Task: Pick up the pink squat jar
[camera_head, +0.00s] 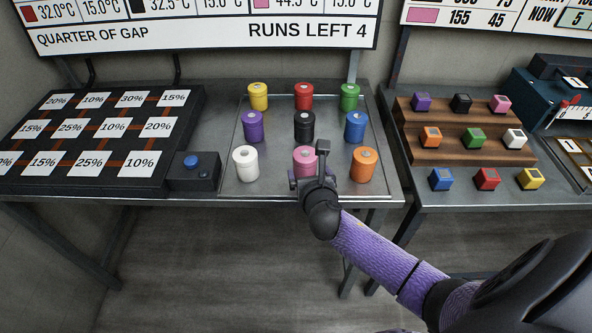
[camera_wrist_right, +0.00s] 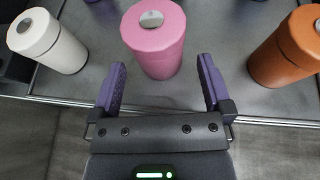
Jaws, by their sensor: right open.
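The pink squat jar (camera_head: 304,158) stands upright in the front row of a metal tray, partly hidden behind my right gripper in the head view. In the right wrist view the pink jar (camera_wrist_right: 155,40) shows with its grey lid knob, just beyond the fingertips. My right gripper (camera_head: 314,178) is open and empty at the tray's front edge. In the wrist view its two purple fingers (camera_wrist_right: 160,78) are spread on either side of the jar's near side, with a gap to the jar. My left gripper is not in view.
The white jar (camera_head: 245,164) stands left of the pink one and the orange jar (camera_head: 364,165) right. Behind is the black jar (camera_head: 304,127) among several others on the tray (camera_head: 333,189). A box with a blue button (camera_head: 193,170) stands left. Coloured cubes occupy the right table.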

